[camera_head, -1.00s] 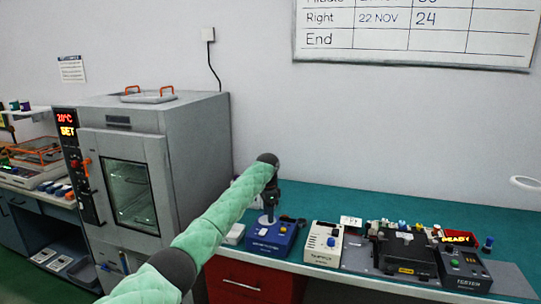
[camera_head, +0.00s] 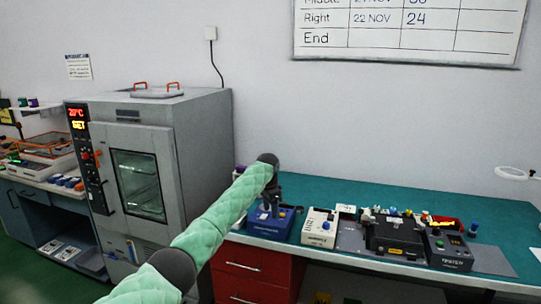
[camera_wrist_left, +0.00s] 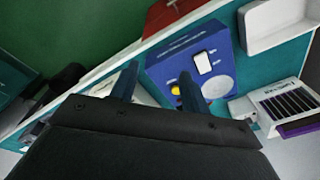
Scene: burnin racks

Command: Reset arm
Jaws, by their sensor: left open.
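My left arm, in a green padded sleeve, reaches in from the bottom left of the head view. Its gripper (camera_head: 268,203) points down over the blue device (camera_head: 284,226) on the teal bench (camera_head: 330,190); the fingertips are small and partly dark there. In the left wrist view the two fingers (camera_wrist_left: 158,88) stand apart with nothing held between them. The blue device (camera_wrist_left: 165,65) lies beyond them, with a yellow knob and a white switch on its face. I cannot tell whether the fingers touch it. My right gripper is not in view.
A grey oven (camera_head: 205,150) stands left of the bench. Right of the blue device are a cream box (camera_head: 318,228), a black fixture (camera_head: 392,238) and a tester (camera_head: 450,252). Red drawers (camera_head: 245,266) are below.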

